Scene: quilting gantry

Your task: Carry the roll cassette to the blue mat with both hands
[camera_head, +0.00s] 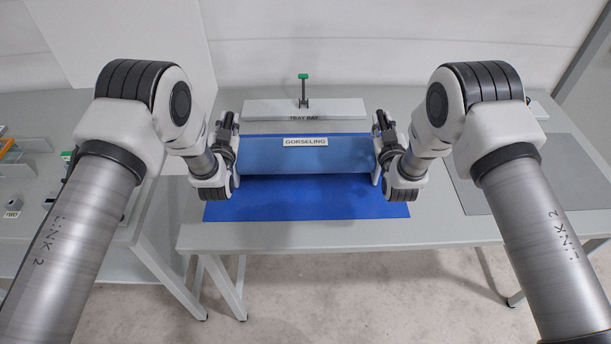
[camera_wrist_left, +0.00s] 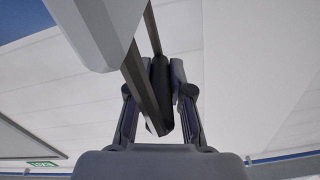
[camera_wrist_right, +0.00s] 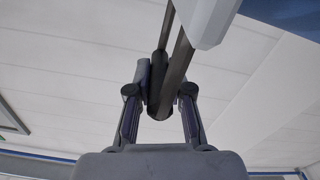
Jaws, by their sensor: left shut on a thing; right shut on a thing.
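The roll cassette (camera_head: 305,158) is a wide lighter-blue body with white ends and a "GORSELING" label. It lies level between my two grippers, over the back part of the dark blue mat (camera_head: 305,205). I cannot tell whether it touches the mat. My left gripper (camera_head: 230,128) is shut on its left end; the left wrist view shows the fingers (camera_wrist_left: 160,92) around a dark bar. My right gripper (camera_head: 383,128) is shut on its right end; the right wrist view shows the fingers (camera_wrist_right: 160,88) around a similar bar. The cassette hides the mat's rear.
A pale tray bay (camera_head: 345,109) with a green-topped post (camera_head: 303,88) stands behind the cassette. A grey mat (camera_head: 480,190) lies on the table to the right. A side bench (camera_head: 60,105) with small parts is at left. The table's front strip is clear.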

